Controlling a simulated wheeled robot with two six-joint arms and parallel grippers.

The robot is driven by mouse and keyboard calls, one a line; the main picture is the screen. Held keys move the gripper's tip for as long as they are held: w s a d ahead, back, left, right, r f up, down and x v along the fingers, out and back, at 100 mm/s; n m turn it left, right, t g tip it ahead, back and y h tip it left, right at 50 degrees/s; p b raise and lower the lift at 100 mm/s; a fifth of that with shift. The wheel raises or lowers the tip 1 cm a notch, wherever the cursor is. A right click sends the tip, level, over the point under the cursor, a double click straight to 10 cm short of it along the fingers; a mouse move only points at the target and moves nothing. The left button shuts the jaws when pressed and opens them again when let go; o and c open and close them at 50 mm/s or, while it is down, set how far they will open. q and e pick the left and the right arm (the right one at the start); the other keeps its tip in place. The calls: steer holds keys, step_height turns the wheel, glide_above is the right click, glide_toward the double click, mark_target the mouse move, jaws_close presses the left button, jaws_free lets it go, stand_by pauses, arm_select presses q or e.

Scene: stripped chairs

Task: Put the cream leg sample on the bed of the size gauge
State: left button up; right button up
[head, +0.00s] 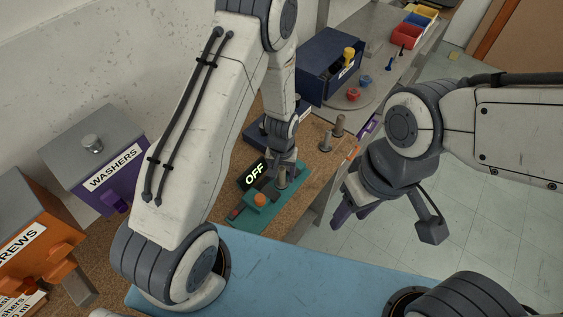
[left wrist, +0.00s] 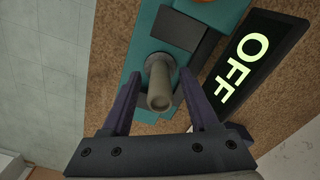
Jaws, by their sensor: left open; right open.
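The cream leg sample (left wrist: 160,85) is a short round post with a wider foot. It stands upright on the teal base of the size gauge (head: 246,217), seen also in the left wrist view (left wrist: 147,28). My left gripper (head: 282,182) is over the gauge; in the left wrist view its open fingers (left wrist: 160,97) are on either side of the sample, with gaps visible. In the head view the sample (head: 282,177) is partly hidden by the gripper. The gauge's display (head: 255,173) reads OFF, near an orange button (head: 260,200). My right gripper (head: 388,222) is open and empty over the floor.
Two similar posts (head: 326,141) stand on the brown bench beyond the gauge. A navy box (head: 328,65) and a round tray with small red and blue parts (head: 355,97) are farther back. Washers (head: 110,170) and screws (head: 30,245) bins stand left.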

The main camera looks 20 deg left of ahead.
arm_select(q)
step_height(320, 180, up, 10)
steer(key=b, duration=0.3)
steer(key=shift+r, duration=0.25)
steer(key=s+d+r+m, duration=0.4)
steer(key=s+r, duration=0.2)
steer(key=s, duration=0.4)
steer(key=s+d+r+m+h, duration=0.1)
steer(key=s+d+r+m, duration=0.3)
steer(key=s+r, duration=0.3)
steer(key=s, duration=0.4)
steer(key=shift+r, duration=0.3)
